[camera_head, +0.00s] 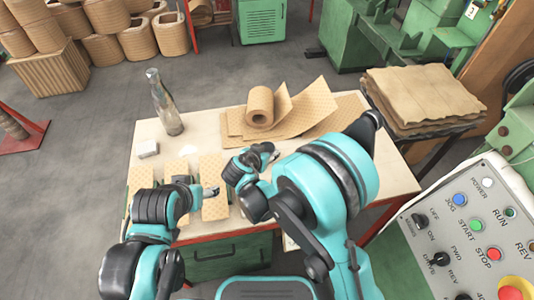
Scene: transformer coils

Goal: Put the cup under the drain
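I cannot make out a cup or a drain in the head view. My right gripper (268,151) is above the middle of the pale-topped table (200,122), in front of the paper roll; its fingers are small and partly hidden, so its opening is unclear. My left gripper (210,191) is low over tan patterned sheets (215,208) near the table's front edge. I cannot tell whether it is open or shut, and nothing clearly shows in either.
A glass bottle (164,105) and a small white block (148,149) stand on the left of the table. A control panel (470,230) is at the right. Stacked sheets (422,92) stand beyond.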

